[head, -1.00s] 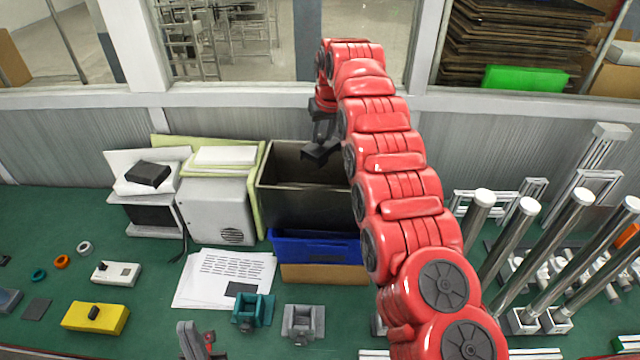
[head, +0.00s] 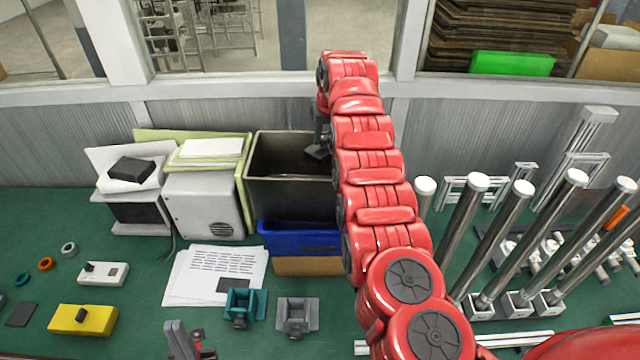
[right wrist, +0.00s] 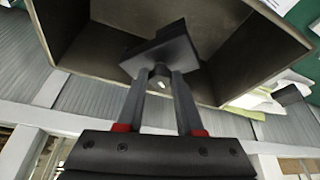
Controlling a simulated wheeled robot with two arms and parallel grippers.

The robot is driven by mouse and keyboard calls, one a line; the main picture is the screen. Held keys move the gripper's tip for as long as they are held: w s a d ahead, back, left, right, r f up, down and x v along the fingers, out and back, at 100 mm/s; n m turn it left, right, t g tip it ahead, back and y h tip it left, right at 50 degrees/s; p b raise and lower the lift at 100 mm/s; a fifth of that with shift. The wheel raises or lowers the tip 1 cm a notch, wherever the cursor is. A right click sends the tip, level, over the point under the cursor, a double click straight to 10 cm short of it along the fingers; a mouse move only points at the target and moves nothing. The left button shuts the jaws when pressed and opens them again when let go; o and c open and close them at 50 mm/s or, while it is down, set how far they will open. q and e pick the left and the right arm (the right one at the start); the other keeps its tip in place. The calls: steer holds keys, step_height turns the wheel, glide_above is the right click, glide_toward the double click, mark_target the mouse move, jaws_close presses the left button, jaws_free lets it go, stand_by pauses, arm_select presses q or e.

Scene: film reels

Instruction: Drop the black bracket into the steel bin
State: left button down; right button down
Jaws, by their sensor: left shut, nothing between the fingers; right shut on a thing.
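The steel bin (head: 290,190) is a dark, open-topped box against the back wall, behind a blue bin. My right arm reaches over to it. My right gripper (head: 321,138) is shut on the black bracket (head: 316,153) near the bin's right side, partly hidden by my arm. In the right wrist view, the fingertips (right wrist: 163,74) grip the bracket (right wrist: 165,48), which appears over the bin's open mouth, with the bin's inner wall (right wrist: 225,35) around it. My left gripper (head: 182,340) is shut and empty at the bottom edge of the head view.
A blue bin (head: 295,240) stands in front of the steel bin. A white case (head: 205,205) and a yellowish panel stand to its left. Papers (head: 215,275), a teal clamp (head: 240,305) and a grey clamp (head: 297,315) lie in front. Steel posts (head: 510,240) stand at right.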

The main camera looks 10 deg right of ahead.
steer(key=shift+r, duration=0.1)
steer(key=shift+c, duration=2.3)
jaws_free()
steer(key=shift+s+r+b, duration=0.1)
steer(key=shift+r+b, duration=0.1)
steer(key=shift+b, duration=0.1)
steer(key=v, duration=1.7)
steer(key=shift+p, duration=0.3)
steer(key=shift+d+f, duration=0.1)
